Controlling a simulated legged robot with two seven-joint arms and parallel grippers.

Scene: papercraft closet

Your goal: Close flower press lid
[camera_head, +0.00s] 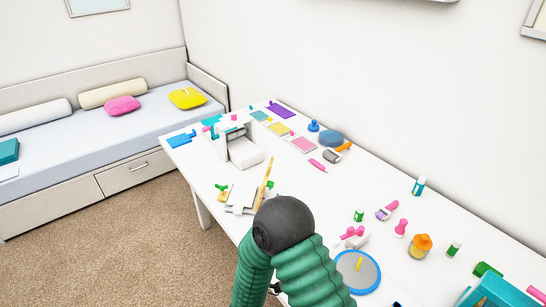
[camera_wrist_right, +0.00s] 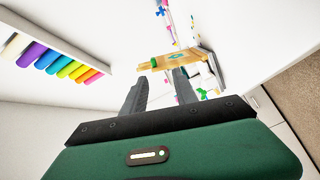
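The flower press (camera_head: 240,196) stands on the white table in the head view, with pale plates and green knobs. Its wooden lid (camera_head: 265,182) stands raised, seen nearly edge-on. In the right wrist view the lid (camera_wrist_right: 178,58) shows as a wooden board with a picture on it, just beyond the fingertips. A green knob (camera_wrist_right: 201,93) shows below it. My right gripper (camera_wrist_right: 159,76) is open, its two dark fingers apart with nothing clearly between them. I cannot tell whether a fingertip touches the lid. My green arm hides part of the table in the head view. My left gripper is not in view.
A white die-cutting machine (camera_head: 240,147) stands behind the press. Bottles, punches and a blue-rimmed round mat (camera_head: 358,271) lie to the right. A teal box (camera_head: 497,291) stands at the lower right. Colored rolls (camera_wrist_right: 62,62) line a shelf in the wrist view.

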